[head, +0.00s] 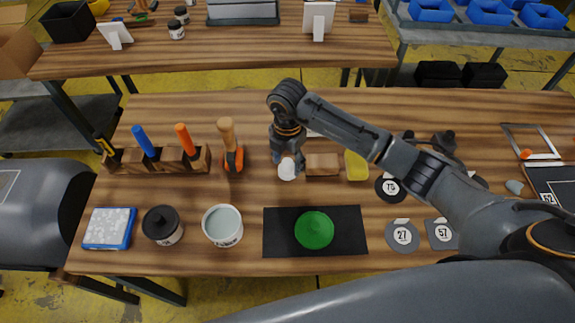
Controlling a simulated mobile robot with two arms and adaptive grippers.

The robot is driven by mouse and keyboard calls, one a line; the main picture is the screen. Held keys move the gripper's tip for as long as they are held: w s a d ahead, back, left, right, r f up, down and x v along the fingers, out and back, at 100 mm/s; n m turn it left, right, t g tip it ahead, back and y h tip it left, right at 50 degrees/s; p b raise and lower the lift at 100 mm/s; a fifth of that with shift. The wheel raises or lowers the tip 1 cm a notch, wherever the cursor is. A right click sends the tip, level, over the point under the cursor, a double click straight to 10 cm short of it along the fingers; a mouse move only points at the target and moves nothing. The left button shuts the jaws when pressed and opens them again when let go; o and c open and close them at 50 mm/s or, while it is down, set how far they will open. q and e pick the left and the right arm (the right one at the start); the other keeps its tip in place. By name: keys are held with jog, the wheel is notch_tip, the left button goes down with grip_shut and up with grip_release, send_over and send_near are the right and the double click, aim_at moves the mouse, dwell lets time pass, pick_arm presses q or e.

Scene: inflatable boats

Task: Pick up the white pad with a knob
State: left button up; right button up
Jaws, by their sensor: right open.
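A small white rounded thing (288,172), which looks like the white pad with a knob, is on the wooden workbench left of a brown block. My right gripper (287,158) points down right at it, with its fingers open around or just above its top. The gripper hides part of it, and I cannot tell whether they touch. My left gripper is not in view; only a grey part of my body shows at the left edge.
A brown block (322,164) and a yellow piece (356,166) lie close to the right. An orange-handled tool (231,150) and a wooden tool rack (165,160) stand left. A green disc (314,230) lies on a black mat (275,245) in front, beside an open tub (222,226).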

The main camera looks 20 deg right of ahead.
jog(key=shift+f, duration=0.25)
grip_shut()
jog(key=shift+r, duration=0.1)
jog(key=shift+w+r+b, duration=0.1)
jog(key=shift+r+b, duration=0.35)
jog(key=shift+r, duration=0.25)
jog(key=s+a+r+b, duration=0.1)
jog(key=s+a+r, duration=0.8)
jog(key=s+r, duration=0.1)
jog(key=shift+s+r+b, duration=0.3)
jog(key=shift+s+r, duration=0.1)
jog(key=shift+r, duration=0.35)
